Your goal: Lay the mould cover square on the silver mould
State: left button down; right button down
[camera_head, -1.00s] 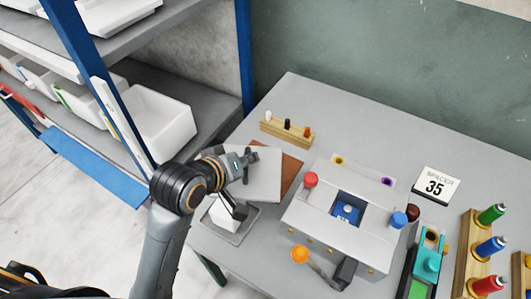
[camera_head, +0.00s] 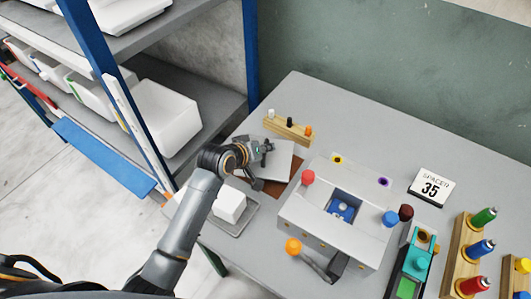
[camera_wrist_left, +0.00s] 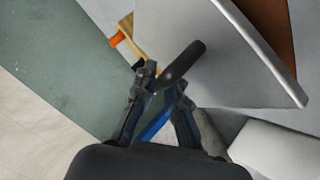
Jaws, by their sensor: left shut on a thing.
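The mould cover is a flat light-grey plate (camera_head: 281,160) with a dark round handle (camera_wrist_left: 188,60). My left gripper (camera_head: 263,165) is shut on the handle; its fingers (camera_wrist_left: 163,90) show around the handle's end in the left wrist view. The cover (camera_wrist_left: 225,45) hangs over or rests on a brown mat (camera_head: 297,173); I cannot tell the gap beneath. The silver mould (camera_head: 315,211) is a large block to the right of the cover, with a square opening showing a blue part (camera_head: 342,208). The cover is apart from it. My right gripper is not in view.
A white block (camera_head: 230,203) sits in a grey tray (camera_head: 240,226) near my left arm. A wooden peg rack (camera_head: 285,131) stands behind the cover. Red (camera_head: 308,177), blue (camera_head: 390,218) and orange (camera_head: 293,246) knobs surround the mould.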

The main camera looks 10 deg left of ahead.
aim_at(265, 155)
pick_arm(q)
jog(key=shift+w+f, duration=0.35)
jog(key=shift+w, duration=0.05)
notch_tip(265, 155, down, 2)
jog(key=shift+f+p, duration=0.1)
jog(key=shift+p, duration=0.4)
jog(key=shift+f, duration=0.3)
jog(key=shift+w+f, duration=0.1)
jog(key=shift+f, duration=0.3)
jog(key=c, duration=1.5)
grip_release()
jog(key=shift+o, duration=0.5)
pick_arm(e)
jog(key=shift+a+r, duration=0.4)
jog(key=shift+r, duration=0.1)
